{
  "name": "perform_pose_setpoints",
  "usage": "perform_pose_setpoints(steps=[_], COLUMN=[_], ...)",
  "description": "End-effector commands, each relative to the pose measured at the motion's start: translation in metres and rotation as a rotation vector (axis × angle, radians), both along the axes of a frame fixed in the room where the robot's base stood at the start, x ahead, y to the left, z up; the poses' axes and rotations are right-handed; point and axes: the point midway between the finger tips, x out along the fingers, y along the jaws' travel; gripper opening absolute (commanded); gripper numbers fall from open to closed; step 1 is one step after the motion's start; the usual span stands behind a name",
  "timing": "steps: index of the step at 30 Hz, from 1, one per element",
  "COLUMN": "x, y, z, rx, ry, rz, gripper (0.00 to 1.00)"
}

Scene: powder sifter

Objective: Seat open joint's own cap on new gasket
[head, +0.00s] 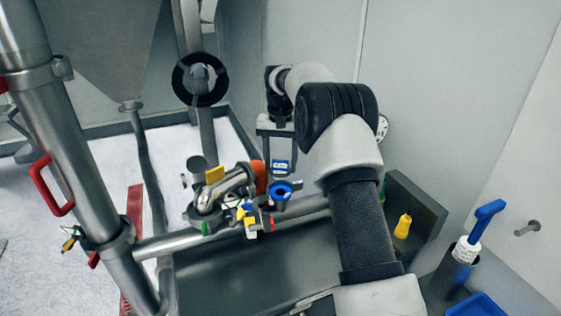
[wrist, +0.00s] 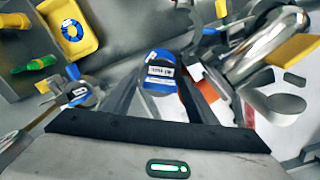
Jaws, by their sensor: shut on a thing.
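My gripper (wrist: 160,80) is shut on a blue cap (wrist: 160,58) with white printed labels. The cap sits between the two dark fingers. In the head view the held cap (head: 281,167) hangs just above a blue ring with a dark opening (head: 281,190), which looks like the open joint with a blue gasket. The two appear apart, but the height of the gap cannot be told. In the wrist view the cap's underside is hidden, and I cannot tell whether it is lined up with the opening.
A metal pipe fitting (head: 235,181) with orange and yellow parts stands close left of the opening. The wrist view shows a yellow tray (wrist: 91,44) holding a blue ring (wrist: 72,30). A yellow bottle (head: 402,226) and a blue-handled brush (head: 488,210) stand to the right.

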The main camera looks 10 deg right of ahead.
Motion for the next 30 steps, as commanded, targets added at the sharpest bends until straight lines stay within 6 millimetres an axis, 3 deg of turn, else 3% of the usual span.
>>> perform_pose_setpoints(steps=[11,30], x=[0.000,0.000], y=[0.000,0.000], z=[-0.005,-0.056], rx=[-0.002,-0.002], ry=[-0.002,-0.002], rz=[0.001,0.001], gripper=[0.27,0.27])
